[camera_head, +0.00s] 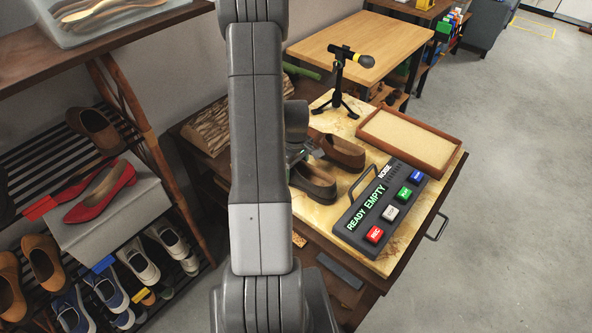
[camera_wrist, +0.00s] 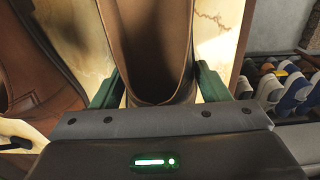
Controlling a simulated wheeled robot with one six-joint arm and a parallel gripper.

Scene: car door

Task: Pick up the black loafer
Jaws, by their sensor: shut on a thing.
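The black loafer (camera_head: 315,185) is at the left side of the marble-patterned table board, its heel end toward my arm. In the wrist view the loafer (camera_wrist: 152,48) looks dark brown, with its opening and heel between my green fingers. My gripper (camera_wrist: 158,85) is shut on the heel part, one finger on each side. In the head view the gripper (camera_head: 298,154) is mostly hidden behind my arm. Whether the sole touches the board, I cannot tell.
A brown shoe (camera_head: 340,150) stands close beside the loafer. A recorder panel with a handle (camera_head: 380,207), a cork-lined tray (camera_head: 411,139) and a microphone on a tripod (camera_head: 345,80) share the board. A shoe rack (camera_head: 95,240) stands left.

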